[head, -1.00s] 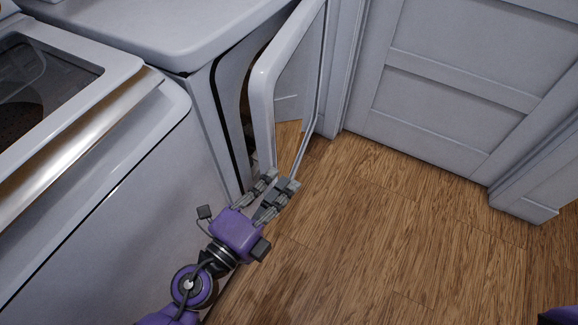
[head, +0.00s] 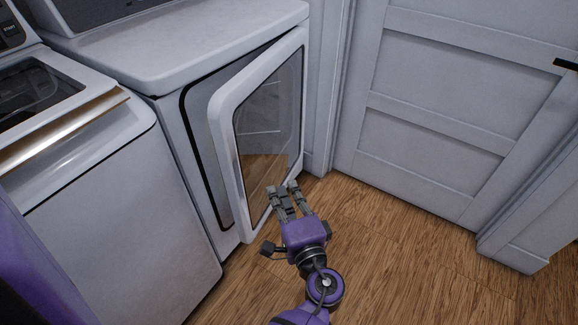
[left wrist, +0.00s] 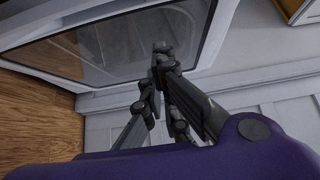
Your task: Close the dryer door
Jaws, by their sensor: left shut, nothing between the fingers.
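The dryer door (head: 228,165) is a white frame around a dark glass pane. It stands partly open, with a gap between its left edge and the dryer front (head: 185,130). My left gripper (head: 283,188) is shut and empty, at the outer face of the door near its lower part. In the left wrist view, the gripper (left wrist: 160,55) lies in front of the door's glass (left wrist: 115,50). I cannot tell whether the fingers touch it. My right gripper is not in view.
A white washer (head: 120,190) with a glass lid stands left of the dryer. A panelled white room door (head: 430,110) is at the right, close to the dryer. The wooden floor (head: 400,270) in front is clear.

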